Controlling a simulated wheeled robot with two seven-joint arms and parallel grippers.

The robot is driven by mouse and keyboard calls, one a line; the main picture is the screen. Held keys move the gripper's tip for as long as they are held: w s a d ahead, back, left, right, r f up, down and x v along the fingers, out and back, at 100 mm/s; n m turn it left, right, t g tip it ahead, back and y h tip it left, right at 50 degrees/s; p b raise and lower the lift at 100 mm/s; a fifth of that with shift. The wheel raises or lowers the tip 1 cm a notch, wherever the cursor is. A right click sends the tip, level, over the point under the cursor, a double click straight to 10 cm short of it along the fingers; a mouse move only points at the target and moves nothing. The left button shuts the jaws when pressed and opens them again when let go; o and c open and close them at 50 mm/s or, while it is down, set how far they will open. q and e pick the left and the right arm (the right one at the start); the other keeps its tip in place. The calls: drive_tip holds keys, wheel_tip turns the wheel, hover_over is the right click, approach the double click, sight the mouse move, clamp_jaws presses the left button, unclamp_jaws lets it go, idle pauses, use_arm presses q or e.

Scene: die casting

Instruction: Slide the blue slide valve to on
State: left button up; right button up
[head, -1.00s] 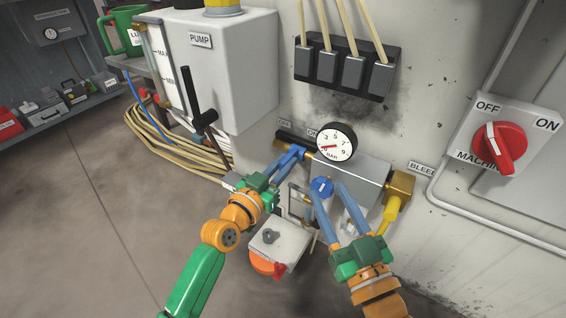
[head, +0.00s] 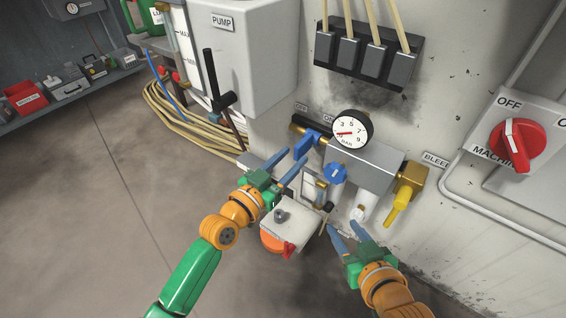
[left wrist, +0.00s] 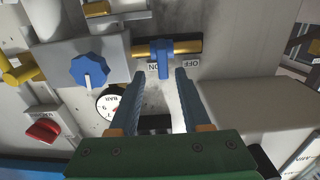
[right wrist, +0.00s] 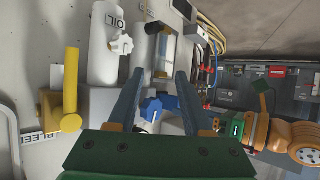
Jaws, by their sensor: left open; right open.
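The blue slide valve (head: 308,144) sits on a brass rod left of the pressure gauge, at the ON label, with bare brass towards OFF. In the left wrist view the blue slide (left wrist: 162,60) overlaps the ON label, and the OFF label (left wrist: 188,63) is clear of it to the right. My left gripper (head: 297,154) is open and empty, just below the slide and apart from it. In its wrist view the fingertips (left wrist: 160,74) are either side of the slide's line. My right gripper (head: 344,225) is open and empty, below the blue round knob (head: 336,173).
The pressure gauge (head: 352,130) and grey valve block (head: 367,164) are beside the slide. A yellow bleed lever (head: 397,208) is to the right. A white box with an orange part (head: 271,242) lies below, between the arms. A black-handled lever (head: 211,80) stands left.

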use_arm(q)
drive_tip(key=v, duration=0.2)
drive_tip(key=shift+s+a+p, duration=0.15)
drive_tip(key=shift+s+p, duration=0.15)
use_arm(e)
drive_tip(key=s+d+f+g, duration=0.1)
drive_tip(key=s+f+g, duration=0.2)
drive_tip(key=s+f, duration=0.1)
drive_tip(key=shift+d+f+g+h, duration=0.2)
drive_tip(key=shift+f+g+h, duration=0.1)
drive_tip(key=shift+h, duration=0.1)
